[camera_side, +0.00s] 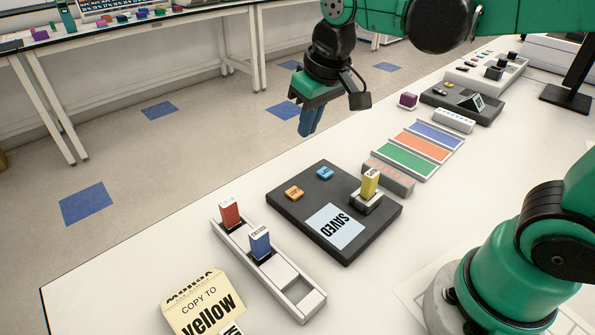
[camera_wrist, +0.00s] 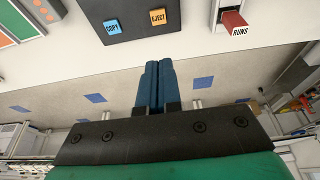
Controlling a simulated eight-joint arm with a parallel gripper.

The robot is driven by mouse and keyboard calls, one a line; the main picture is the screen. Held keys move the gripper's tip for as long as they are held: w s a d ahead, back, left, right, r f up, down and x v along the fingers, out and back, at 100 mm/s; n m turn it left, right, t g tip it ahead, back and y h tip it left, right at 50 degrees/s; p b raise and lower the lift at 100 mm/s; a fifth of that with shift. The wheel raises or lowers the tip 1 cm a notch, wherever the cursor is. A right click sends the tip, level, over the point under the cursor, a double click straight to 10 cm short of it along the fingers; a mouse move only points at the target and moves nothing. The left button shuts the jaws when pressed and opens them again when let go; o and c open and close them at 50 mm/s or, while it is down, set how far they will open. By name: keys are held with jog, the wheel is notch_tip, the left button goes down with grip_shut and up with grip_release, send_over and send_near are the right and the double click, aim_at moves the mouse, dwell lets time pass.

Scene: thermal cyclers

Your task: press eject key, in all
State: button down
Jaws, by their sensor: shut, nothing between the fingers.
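The orange eject key (camera_side: 294,193) sits on the dark copier box (camera_side: 312,240), left of the blue copy key (camera_side: 324,173). In the wrist view the eject key (camera_wrist: 158,17) reads EJECT and the blue key (camera_wrist: 112,26) reads COPY. A yellow stick (camera_side: 371,180) stands upright in the socket on the box's right side. The box's pale screen (camera_side: 335,228) reads SAVED. My gripper (camera_side: 310,125) is shut and empty, its blue fingers pointing down. It is raised beyond the far edge of the box, apart from the keys. The fingers (camera_wrist: 153,75) also show together in the wrist view.
A white rack (camera_side: 300,295) holds a red stick (camera_side: 229,212) and a blue stick (camera_side: 260,243) upright. A card (camera_side: 205,305) reads "COPY TO yellow". Coloured strips (camera_side: 410,155) and another dark device (camera_side: 460,103) lie farther right.

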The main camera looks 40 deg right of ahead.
send_near(295, 192)
jog(key=x, duration=0.2)
jog(key=w+x, duration=0.1)
jog(key=x, duration=0.2)
jog(key=shift+f, duration=0.95)
jog(key=shift+f, duration=0.8)
jog(key=v, duration=0.8)
jog(key=shift+r, duration=0.25)
jog(key=shift+s, duration=0.1)
